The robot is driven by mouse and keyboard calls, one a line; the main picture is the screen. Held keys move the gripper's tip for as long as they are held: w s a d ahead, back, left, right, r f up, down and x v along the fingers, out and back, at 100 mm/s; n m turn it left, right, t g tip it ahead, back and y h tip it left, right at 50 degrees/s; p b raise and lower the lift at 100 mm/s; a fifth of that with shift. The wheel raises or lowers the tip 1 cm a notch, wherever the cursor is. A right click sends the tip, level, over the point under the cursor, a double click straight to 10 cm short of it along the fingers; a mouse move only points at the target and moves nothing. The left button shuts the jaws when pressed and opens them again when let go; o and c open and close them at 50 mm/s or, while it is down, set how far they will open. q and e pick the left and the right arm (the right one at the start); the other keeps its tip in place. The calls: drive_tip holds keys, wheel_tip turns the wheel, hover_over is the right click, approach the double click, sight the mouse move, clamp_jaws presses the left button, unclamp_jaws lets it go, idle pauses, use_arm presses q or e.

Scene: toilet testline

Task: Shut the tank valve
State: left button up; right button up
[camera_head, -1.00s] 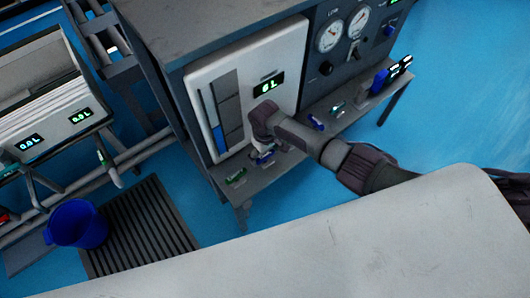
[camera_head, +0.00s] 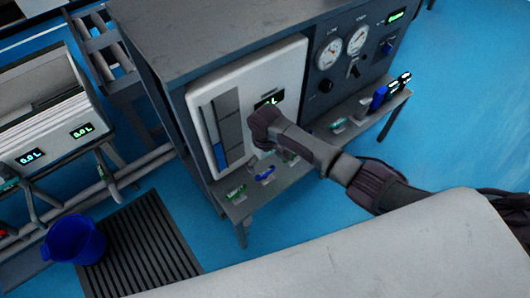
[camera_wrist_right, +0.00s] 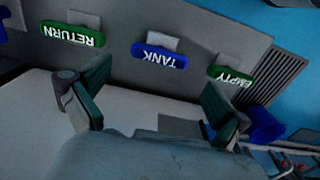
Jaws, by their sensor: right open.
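The tank valve has a blue handle marked TANK (camera_wrist_right: 160,58), in the middle of a row in the right wrist view. It also shows as a small blue handle (camera_head: 265,174) on the grey shelf in the head view. A green RETURN handle (camera_wrist_right: 73,36) and a green EMPTY handle (camera_wrist_right: 231,77) flank it. My right gripper (camera_wrist_right: 156,84) is open and empty, its fingers spread with the TANK handle beyond the gap, apart from it. In the head view my right gripper (camera_head: 262,144) is in front of the white tank panel, its fingertips mostly hidden. My left gripper is not in view.
The white tank panel (camera_head: 290,62) has a level strip and a display partly covered by my arm. Gauges (camera_head: 357,40) sit right of it. A blue bucket (camera_head: 75,240) stands by a dark floor grate (camera_head: 145,245). A pale surface (camera_head: 400,250) fills the lower right.

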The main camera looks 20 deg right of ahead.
wheel_tip(320, 180, up, 7)
drive_tip(key=shift+f, duration=0.15)
idle(0.5)
drive_tip(key=y, duration=0.1)
approach(265, 172)
drive_tip(key=s+f, duration=0.1)
drive_tip(key=s+a+f, duration=0.1)
drive_tip(key=s+f, duration=0.1)
drive_tip(key=s+a+f, duration=0.1)
drive_tip(key=shift+s+f, duration=0.2)
drive_tip(key=s+d+f+m+t, duration=0.1)
drive_tip(key=s+d+f, duration=0.2)
drive_tip(key=s+f, duration=0.7)
drive_tip(key=s+d+f+m+t, duration=0.1)
drive_tip(key=s+d+f, duration=0.35)
drive_tip(key=s, duration=0.85)
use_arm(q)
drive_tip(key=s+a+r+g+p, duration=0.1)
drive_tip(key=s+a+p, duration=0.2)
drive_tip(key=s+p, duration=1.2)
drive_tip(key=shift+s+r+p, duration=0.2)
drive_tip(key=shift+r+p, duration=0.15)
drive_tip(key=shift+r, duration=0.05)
use_arm(e)
drive_tip(key=s+d+g+h, duration=0.1)
drive_tip(key=s+d, duration=0.1)
drive_tip(key=s, duration=1.4)
drive_tip(key=shift+n, duration=0.3)
drive_tip(key=shift+d, duration=0.1)
